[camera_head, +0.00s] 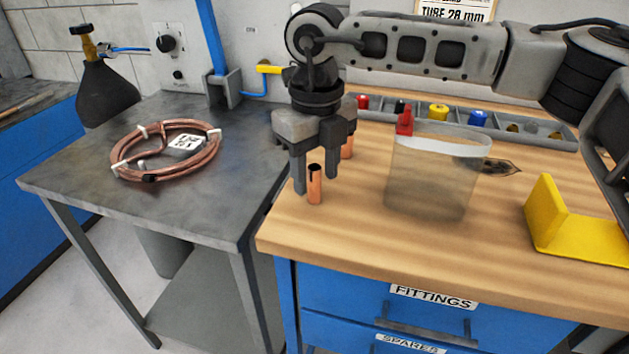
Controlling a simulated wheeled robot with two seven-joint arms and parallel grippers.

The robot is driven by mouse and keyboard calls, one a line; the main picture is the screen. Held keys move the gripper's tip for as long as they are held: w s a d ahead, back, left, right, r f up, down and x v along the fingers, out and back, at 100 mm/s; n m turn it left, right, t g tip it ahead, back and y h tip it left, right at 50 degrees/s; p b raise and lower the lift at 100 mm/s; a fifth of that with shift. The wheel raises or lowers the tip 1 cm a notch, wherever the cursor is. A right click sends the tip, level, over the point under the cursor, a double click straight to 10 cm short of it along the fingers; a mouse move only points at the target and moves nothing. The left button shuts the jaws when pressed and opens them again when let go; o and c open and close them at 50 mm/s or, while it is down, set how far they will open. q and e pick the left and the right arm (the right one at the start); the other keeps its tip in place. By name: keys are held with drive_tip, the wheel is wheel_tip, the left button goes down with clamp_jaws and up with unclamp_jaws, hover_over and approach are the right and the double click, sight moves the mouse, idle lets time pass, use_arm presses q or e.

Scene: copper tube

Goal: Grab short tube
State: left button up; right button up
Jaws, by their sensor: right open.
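A short copper tube (315,187) stands upright near the left edge of the wooden bench top. My right gripper (316,186) points down at it from above. Its fingers are open, one seen on each side of the tube, with visible gaps. I cannot tell whether the tube is fully between the fingers or slightly in front of them. A second copper piece (347,148) shows partly behind the gripper; the rest of it is hidden. My left gripper is not in view.
A clear container (432,185) with a red clip stands right of the tube. A yellow angled bracket (570,235) is at the right. A parts tray (545,133) lines the back. A copper coil (165,150) lies on the grey table. The bench front is clear.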

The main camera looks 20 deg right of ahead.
drive_tip(key=shift+f, duration=1.35)
clamp_jaws()
